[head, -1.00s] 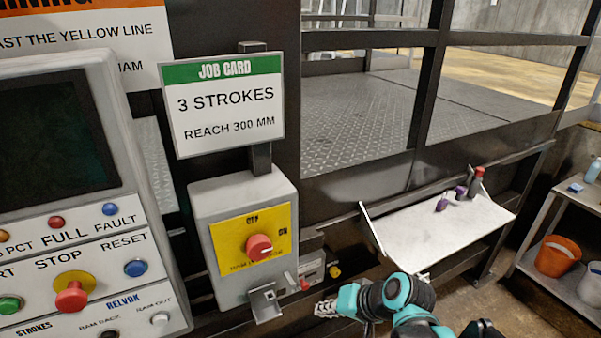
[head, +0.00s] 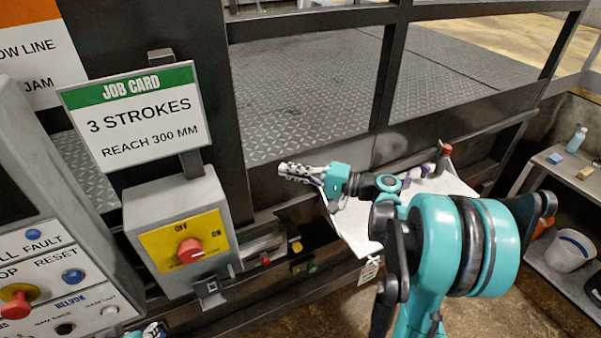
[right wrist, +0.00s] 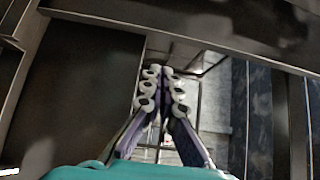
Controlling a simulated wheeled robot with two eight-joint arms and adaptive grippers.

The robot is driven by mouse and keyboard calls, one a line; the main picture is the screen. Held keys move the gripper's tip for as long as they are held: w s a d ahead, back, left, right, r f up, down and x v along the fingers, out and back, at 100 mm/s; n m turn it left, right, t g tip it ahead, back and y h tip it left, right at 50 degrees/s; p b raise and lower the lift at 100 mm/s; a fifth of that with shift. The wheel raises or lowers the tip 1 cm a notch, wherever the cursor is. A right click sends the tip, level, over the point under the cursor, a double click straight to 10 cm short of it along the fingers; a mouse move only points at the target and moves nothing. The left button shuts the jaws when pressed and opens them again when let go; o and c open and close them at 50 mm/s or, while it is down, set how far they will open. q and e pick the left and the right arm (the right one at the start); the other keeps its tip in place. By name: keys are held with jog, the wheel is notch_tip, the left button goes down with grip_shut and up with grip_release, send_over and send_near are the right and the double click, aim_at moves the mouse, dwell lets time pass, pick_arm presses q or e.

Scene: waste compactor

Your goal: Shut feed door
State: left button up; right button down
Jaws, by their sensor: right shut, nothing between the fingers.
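The feed door seems to be the pale panel (head: 355,238) that sticks out, lowered, from the machine's front in the head view. A dark bottle with a red cap (head: 443,158) and small purple items stand at its far end. My right gripper (head: 284,169) is shut and empty, in front of the dark frame, left of and above the panel's near end. My right arm covers much of the panel. In the right wrist view the closed fingers (right wrist: 164,74) point towards a framed opening. A teal bit at the head view's bottom left seems to be my left gripper (head: 152,331), mostly cut off.
A grey switch box (head: 170,275) with a red knob and the job card (head: 135,115) stand left of my right gripper. The button console (head: 45,265) is further left. A shelf (head: 560,275) with a bucket stands at right.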

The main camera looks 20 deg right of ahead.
pick_arm(q)
jog(key=shift+d+r, duration=0.1)
pick_arm(e)
jog(key=w+a, duration=0.2)
jog(key=a, duration=0.5)
jog(key=shift+w, duration=0.35)
